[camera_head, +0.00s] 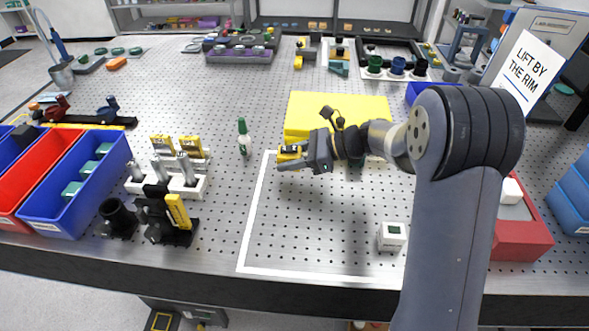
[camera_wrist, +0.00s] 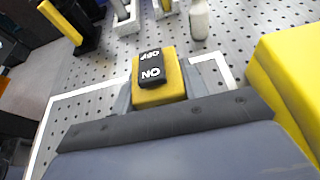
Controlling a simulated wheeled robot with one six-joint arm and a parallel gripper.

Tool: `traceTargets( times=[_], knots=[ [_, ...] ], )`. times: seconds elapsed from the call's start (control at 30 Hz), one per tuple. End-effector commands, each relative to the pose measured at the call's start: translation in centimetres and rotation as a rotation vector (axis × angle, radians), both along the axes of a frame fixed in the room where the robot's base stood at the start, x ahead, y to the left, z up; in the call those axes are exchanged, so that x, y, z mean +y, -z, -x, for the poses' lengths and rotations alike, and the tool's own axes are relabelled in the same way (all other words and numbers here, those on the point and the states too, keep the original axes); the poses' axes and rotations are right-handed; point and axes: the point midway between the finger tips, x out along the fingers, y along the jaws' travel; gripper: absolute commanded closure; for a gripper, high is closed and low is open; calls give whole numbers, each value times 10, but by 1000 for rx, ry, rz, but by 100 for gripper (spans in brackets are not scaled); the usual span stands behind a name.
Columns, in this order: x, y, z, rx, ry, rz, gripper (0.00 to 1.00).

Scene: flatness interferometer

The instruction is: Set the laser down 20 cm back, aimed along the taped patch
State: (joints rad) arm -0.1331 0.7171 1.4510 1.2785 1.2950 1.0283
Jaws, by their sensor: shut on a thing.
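My gripper (camera_head: 292,155) is shut on a yellow block with a black ON/OFF switch, apparently the laser (camera_head: 288,151). In the wrist view the laser (camera_wrist: 158,82) sits between the jaws, switch side toward the camera. Its underside and beam end are hidden, and I cannot tell its height above the table. The taped patch is outlined in white tape (camera_head: 249,225) on the perforated table. My gripper and the laser appear over its back left corner. My arm covers the right part of the patch. The tape (camera_wrist: 45,135) also shows in the wrist view.
A large yellow block (camera_head: 340,104) lies just behind the patch. A small white box (camera_head: 392,236) stands inside the patch at right. A small bottle (camera_head: 244,138) stands left of my gripper. White racks (camera_head: 140,186), a black mount (camera_head: 165,233) and bins (camera_head: 122,158) fill the left.

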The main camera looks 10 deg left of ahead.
Motion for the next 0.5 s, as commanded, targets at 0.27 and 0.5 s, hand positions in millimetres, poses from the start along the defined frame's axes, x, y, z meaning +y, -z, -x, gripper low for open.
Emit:
traceTargets(
  times=[0.27,0.5],
  knots=[
    [0,31,0,3,1,-2,100],
    [0,36,0,-2,1,-2,100]
  ],
)
